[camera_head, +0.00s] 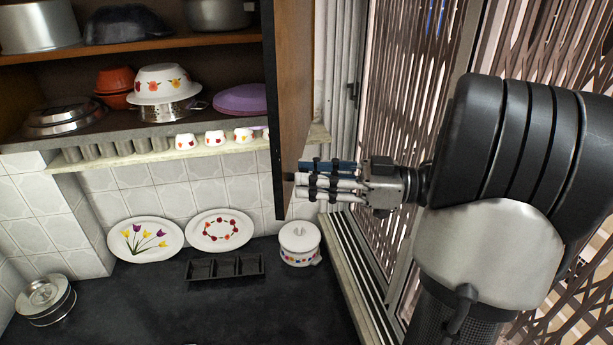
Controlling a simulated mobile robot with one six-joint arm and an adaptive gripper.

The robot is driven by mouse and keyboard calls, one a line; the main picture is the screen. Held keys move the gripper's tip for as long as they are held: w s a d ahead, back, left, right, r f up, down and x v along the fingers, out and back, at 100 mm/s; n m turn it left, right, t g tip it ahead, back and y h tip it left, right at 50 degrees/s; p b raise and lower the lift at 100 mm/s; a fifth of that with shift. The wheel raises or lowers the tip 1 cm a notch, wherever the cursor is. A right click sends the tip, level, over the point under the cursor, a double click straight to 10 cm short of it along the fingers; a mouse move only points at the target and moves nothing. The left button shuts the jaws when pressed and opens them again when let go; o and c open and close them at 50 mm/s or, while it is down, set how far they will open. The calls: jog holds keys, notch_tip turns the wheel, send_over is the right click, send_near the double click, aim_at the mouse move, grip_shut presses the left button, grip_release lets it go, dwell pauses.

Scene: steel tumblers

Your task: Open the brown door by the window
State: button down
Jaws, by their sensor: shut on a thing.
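The brown door (297,75) of the wall cabinet by the window stands swung out from the cabinet front, seen nearly edge-on. Its brown face is towards the right and a dark edge runs down its left side. My gripper (300,181) reaches in from the right at the door's lower part. Its fingers are closed at the door near its bottom end. The exact part they hold, edge or handle, is hidden by the fingers. The cabinet shelves (190,41) are exposed to the left of the door.
Pots and bowls stand on the shelves, with small white cups (215,138) on the ledge below. Two plates (219,230), a black tray (225,267) and a lidded white pot (299,243) are on the dark counter (190,305). The window grille (400,90) is behind my arm.

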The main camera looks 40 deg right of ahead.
aim_at(286, 124)
jog(key=c, duration=1.3)
grip_release()
notch_tip(286, 124, up, 10)
jog(key=shift+r, duration=0.1)
